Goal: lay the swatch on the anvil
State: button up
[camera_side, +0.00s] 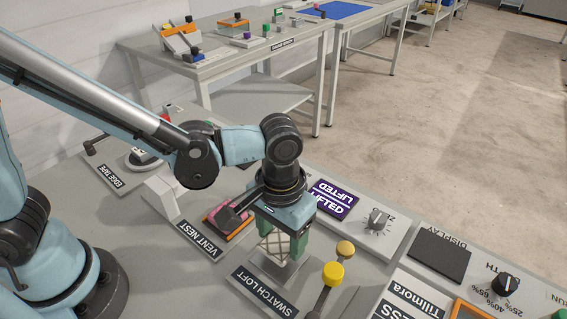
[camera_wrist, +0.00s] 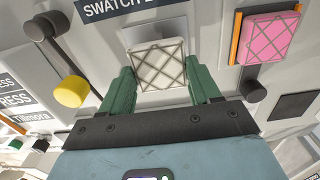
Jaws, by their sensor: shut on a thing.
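My gripper (camera_side: 287,235) points down with its green fingers closed on the sides of a cream quilted swatch (camera_side: 270,240). In the wrist view the swatch (camera_wrist: 158,65) sits between the two fingers (camera_wrist: 157,90), its crossed stitching facing the camera. The swatch is over a pale plate (camera_side: 264,271) beside the SWATCH LOFT label (camera_side: 264,291); I cannot tell whether they touch. No part in view is labelled as the anvil, so I cannot tell which it is.
A pink quilted pad (camera_wrist: 268,38) with an orange edge lies at the VENT NEST label (camera_side: 198,241). A yellow knob (camera_side: 333,273) on a dark lever stands right of my gripper.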

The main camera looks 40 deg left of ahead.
aim_at(281, 241)
jog(key=shift+f, duration=1.4)
jog(key=shift+f, duration=0.15)
jog(key=o, duration=1)
notch_tip(281, 241, up, 12)
jog(key=a+t, duration=0.7)
jog(key=a, duration=1.3)
jog(key=shift+w+a+r, duration=0.3)
